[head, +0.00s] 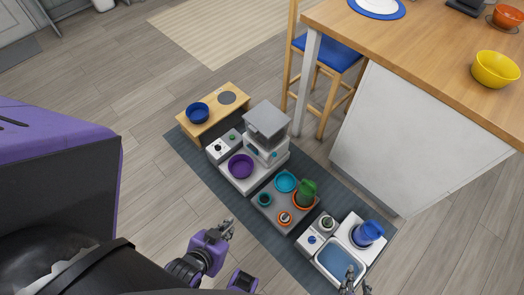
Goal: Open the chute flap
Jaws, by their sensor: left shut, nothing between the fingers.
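A grey-topped white dispenser (266,128) stands on the mat, with a purple bowl (240,166) at its front left. A chute flap cannot be made out clearly on the dispenser's front at this size. My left gripper (227,228) is shut and empty, below and left of the dispenser and apart from it. My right gripper (356,283) is at the bottom edge, over the blue basin (342,262). Its fingers look apart with nothing seen between them, and its rear is cut off by the frame.
A grey tray (268,214) holds a teal bowl (286,181), a green jug (306,192) and small pots. A wooden stand (215,116) with a blue bowl (197,112) is at back left. A wooden-topped counter (420,40) and a blue-seated chair (330,54) stand behind.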

